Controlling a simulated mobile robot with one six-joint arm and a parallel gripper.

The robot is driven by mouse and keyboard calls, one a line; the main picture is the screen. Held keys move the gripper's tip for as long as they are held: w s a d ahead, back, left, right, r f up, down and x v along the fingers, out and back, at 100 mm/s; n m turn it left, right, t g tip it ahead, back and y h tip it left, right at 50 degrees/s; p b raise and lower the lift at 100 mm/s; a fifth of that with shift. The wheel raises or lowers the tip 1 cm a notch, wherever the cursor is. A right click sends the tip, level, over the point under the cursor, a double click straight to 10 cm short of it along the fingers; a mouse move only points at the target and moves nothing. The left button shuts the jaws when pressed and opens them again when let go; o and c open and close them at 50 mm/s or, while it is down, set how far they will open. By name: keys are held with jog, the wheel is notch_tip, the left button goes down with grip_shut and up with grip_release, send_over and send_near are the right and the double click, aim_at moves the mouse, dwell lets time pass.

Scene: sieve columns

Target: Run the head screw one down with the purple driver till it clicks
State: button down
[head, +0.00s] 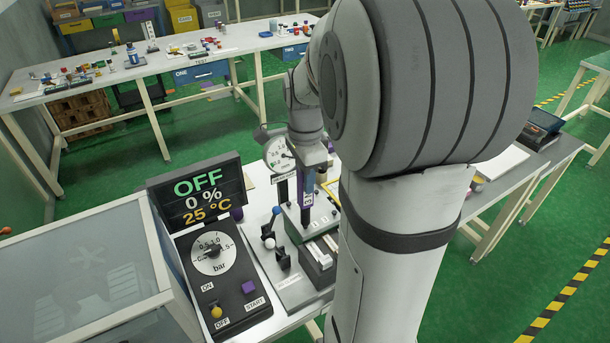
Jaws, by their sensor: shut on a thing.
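My gripper (309,166) points down over the small press-like station on the bench, left of my arm's large grey links. It is shut on the purple driver (306,184), which hangs upright with a pale label below the jaws. The driver's lower end is close to the grey-green head block (318,222) of the station. Whether its tip touches a screw cannot be told. Head screw one is too small or hidden to make out.
A round pressure gauge (279,156) stands just behind the gripper. Small levers (270,242) stand between. My arm hides the bench's right part.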

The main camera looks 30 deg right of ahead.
jog(key=shift+f+b, duration=0.95)
jog(key=shift+f, duration=0.4)
dwell(2.0)
jog(key=shift+r, duration=0.1)
jog(key=shift+r+p, duration=1.95)
jog(key=shift+r, duration=0.55)
